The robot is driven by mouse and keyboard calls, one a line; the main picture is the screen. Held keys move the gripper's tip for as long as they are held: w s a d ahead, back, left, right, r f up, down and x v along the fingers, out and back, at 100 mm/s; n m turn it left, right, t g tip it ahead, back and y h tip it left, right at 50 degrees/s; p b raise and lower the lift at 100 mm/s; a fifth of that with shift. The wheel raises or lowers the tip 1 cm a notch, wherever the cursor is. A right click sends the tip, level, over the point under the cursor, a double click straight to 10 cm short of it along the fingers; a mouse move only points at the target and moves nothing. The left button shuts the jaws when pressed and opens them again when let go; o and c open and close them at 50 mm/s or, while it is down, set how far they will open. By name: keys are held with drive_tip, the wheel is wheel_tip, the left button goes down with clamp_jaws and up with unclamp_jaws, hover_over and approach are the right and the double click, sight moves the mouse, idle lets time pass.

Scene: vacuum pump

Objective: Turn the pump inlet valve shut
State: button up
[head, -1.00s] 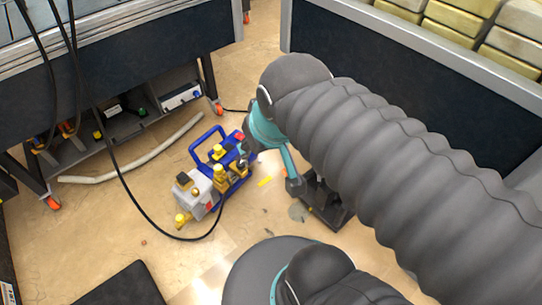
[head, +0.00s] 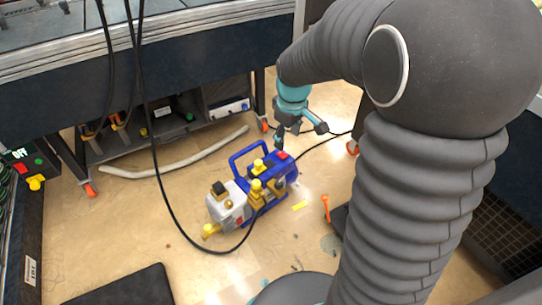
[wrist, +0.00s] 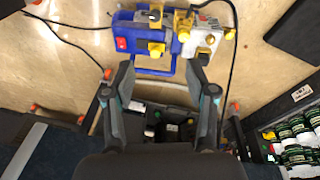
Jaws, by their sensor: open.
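The pump (head: 278,178) stands on the floor, with a blue body and handle and a silver front end; it also shows at the top of the wrist view (wrist: 174,62). Brass fittings and several yellow knobs sit on it, among them a top knob (head: 259,165), a middle knob (head: 257,186) and a low front knob (head: 210,230). I cannot tell which is the inlet valve. My gripper (head: 299,137) is open and empty, above and behind the pump's blue end. In the wrist view my gripper (wrist: 159,66) has its fingers spread, with the pump beyond them.
A black cable (head: 180,222) hangs from above and loops to the pump. A workbench (head: 180,80) with a lower shelf stands behind, a pale hose (head: 175,160) before it. An orange tool (head: 326,208) lies right of the pump.

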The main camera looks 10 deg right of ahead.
sight(279, 182)
drive_tip(key=w+f+n+b, duration=0.1)
drive_tip(key=w+f, duration=0.1)
drive_tip(key=f, duration=0.8)
drive_tip(key=w+f+n+g+b, duration=0.1)
drive_tip(key=w+f, duration=0.2)
drive_tip(key=f, duration=0.7)
drive_tip(key=w+f+n+b, duration=0.1)
drive_tip(key=w+f+b, duration=0.1)
drive_tip(key=f, duration=0.8)
drive_tip(key=shift+w+f+n+g, duration=0.1)
drive_tip(key=shift+w+n+g, duration=0.2)
drive_tip(key=shift+w+g, duration=0.1)
clamp_jaws()
